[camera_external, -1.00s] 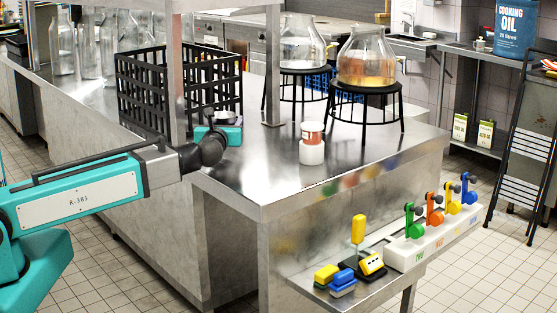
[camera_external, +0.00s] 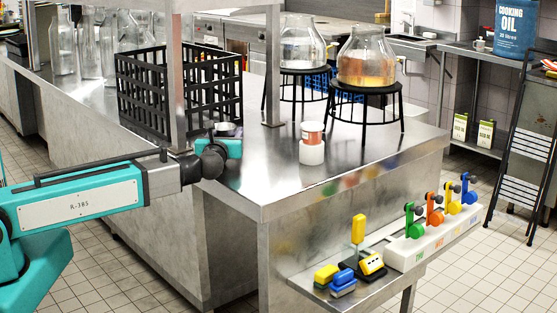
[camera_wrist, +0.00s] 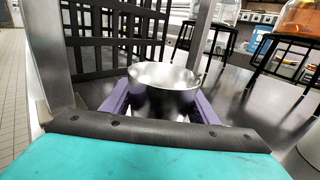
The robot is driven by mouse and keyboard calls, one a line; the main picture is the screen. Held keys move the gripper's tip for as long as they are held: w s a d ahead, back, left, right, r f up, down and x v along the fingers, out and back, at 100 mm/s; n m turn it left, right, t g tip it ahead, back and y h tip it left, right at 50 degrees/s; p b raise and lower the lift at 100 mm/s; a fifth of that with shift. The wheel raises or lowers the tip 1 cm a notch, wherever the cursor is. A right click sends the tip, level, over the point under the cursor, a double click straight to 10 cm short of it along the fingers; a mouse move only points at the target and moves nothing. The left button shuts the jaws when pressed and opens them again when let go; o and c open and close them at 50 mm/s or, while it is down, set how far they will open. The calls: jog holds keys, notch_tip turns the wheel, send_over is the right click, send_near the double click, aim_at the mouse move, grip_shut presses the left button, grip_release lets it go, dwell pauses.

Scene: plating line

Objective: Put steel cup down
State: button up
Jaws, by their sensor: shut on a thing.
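The steel cup (camera_external: 227,129) is a small round metal cup, upright, between the jaws of my gripper (camera_external: 231,143). In the wrist view the cup (camera_wrist: 165,77) shows its open rim, with purple fingers (camera_wrist: 162,103) on both sides of it. My gripper is shut on the cup, low over the steel counter (camera_external: 262,175). The cup's base is hidden by my gripper, so I cannot tell whether it touches the counter.
A black open crate (camera_external: 150,92) stands just behind left, and a steel post (camera_external: 177,80) rises close by. A white jar with a red-brown label (camera_external: 312,145) stands to the right. Glass flasks (camera_external: 367,58) sit on black stands.

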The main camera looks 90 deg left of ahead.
jog(key=shift+f, duration=0.25)
jog(key=o, duration=1.2)
jog(key=shift+r, duration=0.1)
jog(key=shift+c, duration=0.2)
jog(key=shift+r, duration=0.15)
jog(key=d+b, duration=0.1)
jog(key=d, duration=0.9)
jog(key=shift+r+p, duration=0.15)
jog(key=shift+p, duration=0.2)
jog(key=shift+d+p, duration=0.5)
jog(key=shift+p, duration=0.7)
jog(key=shift+d+p, duration=0.35)
jog(key=shift+p, duration=0.35)
jog(key=shift+d, duration=0.15)
